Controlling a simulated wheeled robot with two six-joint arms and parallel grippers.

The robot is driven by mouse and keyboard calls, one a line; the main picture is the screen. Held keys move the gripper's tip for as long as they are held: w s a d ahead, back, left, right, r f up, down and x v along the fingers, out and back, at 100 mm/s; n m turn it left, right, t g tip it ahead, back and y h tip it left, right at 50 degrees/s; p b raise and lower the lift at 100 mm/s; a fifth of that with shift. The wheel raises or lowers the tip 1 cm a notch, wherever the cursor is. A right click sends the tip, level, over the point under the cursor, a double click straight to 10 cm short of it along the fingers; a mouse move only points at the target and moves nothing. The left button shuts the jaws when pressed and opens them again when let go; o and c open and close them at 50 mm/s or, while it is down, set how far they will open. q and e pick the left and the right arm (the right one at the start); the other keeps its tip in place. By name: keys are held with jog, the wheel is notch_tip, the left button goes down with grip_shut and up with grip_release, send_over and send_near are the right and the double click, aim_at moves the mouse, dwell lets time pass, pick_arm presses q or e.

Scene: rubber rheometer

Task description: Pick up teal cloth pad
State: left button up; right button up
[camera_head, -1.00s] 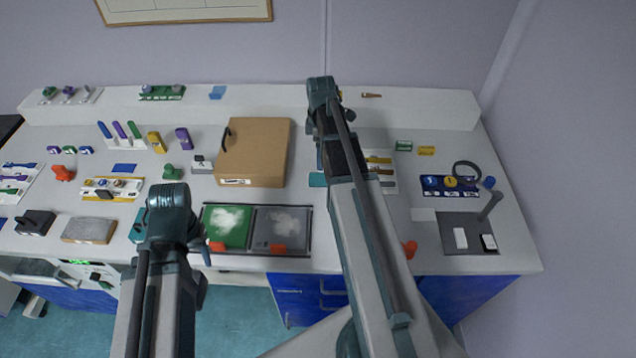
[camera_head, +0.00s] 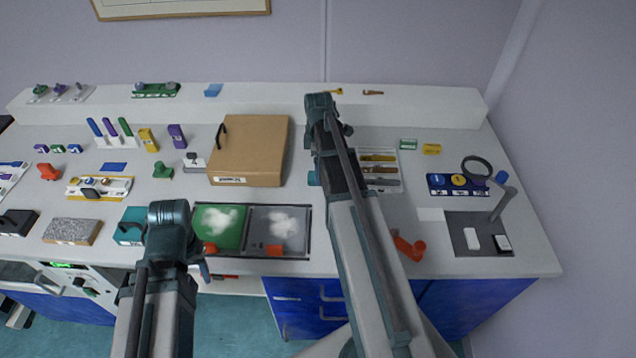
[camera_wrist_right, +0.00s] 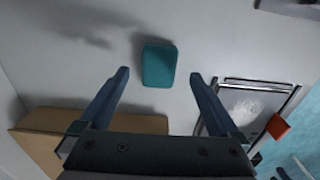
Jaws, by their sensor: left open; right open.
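The teal cloth pad (camera_wrist_right: 159,65) is a small rounded rectangle lying flat on the light worktop. In the head view only its edge (camera_head: 313,178) shows beside my right arm. My right gripper (camera_wrist_right: 159,76) is open and empty above the worktop. In the right wrist view its two fingers stand on either side of the pad, with clear gaps. In the head view my right arm hides this gripper. My left gripper (camera_head: 205,270) is near the front edge of the worktop, partly hidden by its own arm, with nothing seen in it.
A brown box (camera_head: 250,150) stands left of the pad; it also shows in the right wrist view (camera_wrist_right: 100,122). A tray with green and grey sections (camera_head: 307,255) lies in front. A tool rack (camera_head: 395,187) is to the right. A teal block (camera_head: 128,228) lies near my left arm.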

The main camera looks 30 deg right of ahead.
notch_tip(320, 180, down, 3)
jog(key=shift+w+f+b, duration=0.1)
jog(key=shift+b, duration=0.95)
pick_arm(q)
notch_tip(320, 180, down, 3)
jog(key=shift+r, duration=0.1)
pick_arm(e)
jog(key=shift+c, duration=0.3)
jog(key=c, duration=1.4)
jog(key=shift+r, duration=0.2)
